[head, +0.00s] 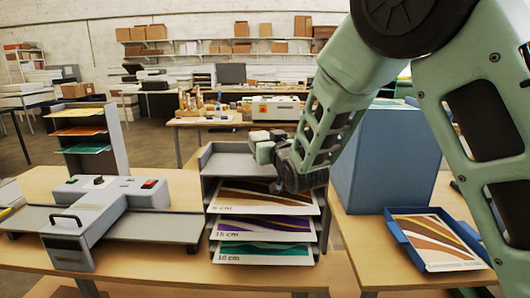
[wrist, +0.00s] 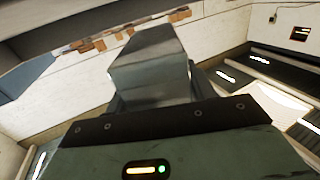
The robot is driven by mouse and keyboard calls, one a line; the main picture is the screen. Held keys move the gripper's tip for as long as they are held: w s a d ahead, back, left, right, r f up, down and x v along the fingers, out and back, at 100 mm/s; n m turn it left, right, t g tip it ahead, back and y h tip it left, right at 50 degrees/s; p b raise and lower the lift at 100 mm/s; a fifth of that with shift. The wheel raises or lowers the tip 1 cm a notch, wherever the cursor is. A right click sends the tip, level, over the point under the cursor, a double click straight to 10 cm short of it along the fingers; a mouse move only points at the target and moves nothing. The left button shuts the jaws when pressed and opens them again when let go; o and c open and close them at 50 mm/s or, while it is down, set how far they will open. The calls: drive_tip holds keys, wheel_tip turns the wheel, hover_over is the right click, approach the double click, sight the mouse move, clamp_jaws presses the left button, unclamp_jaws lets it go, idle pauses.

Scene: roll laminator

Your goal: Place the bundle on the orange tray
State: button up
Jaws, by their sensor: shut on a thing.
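In the head view, the arm's end hides most of what is held.
The grey rack (head: 213,222) holds printed sheets labelled 5 cm, 15 cm and 10 cm. A grey laminator (head: 118,200) stands left of it, in front of the coloured stand. A blue tray (head: 410,242) with a printed sheet and a large blue box (head: 385,160) are at right.

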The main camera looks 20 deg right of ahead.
drive_tip(key=shift+f+p, duration=0.55)
drive_tip(key=shift+f, duration=1.4)
drive_tip(key=shift+f, duration=0.1)
drive_tip(key=o, duration=1.1)
drive_tip(key=shift+s, duration=0.1)
